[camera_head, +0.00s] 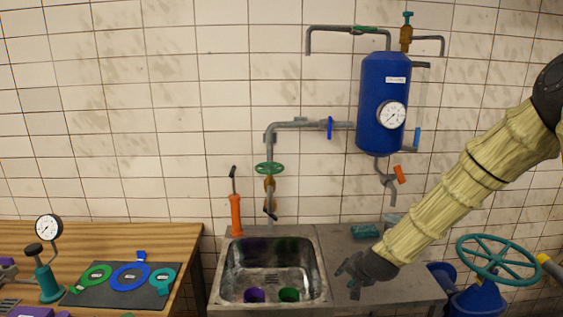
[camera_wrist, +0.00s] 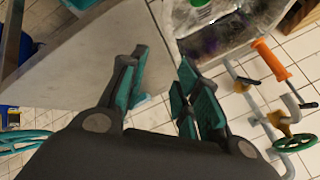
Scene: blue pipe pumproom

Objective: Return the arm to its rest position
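My arm, wrapped in a pale yellow sleeve, reaches in from the right edge in the head view. My gripper (camera_head: 355,274) hangs over the grey counter (camera_head: 408,288), just right of the sink. In the wrist view my gripper (camera_wrist: 165,85) shows its teal-padded fingers spread apart with nothing held between them. White wall tiles and part of the counter (camera_wrist: 85,60) show behind the fingers.
The metal sink (camera_head: 270,268) holds a purple cup (camera_head: 254,295) and a green cup (camera_head: 289,295). An orange pump (camera_head: 235,215) stands behind it. A blue tank (camera_head: 383,85) hangs above. A teal handwheel (camera_head: 497,257) stands right of the arm. A wooden table (camera_head: 150,236) is at left.

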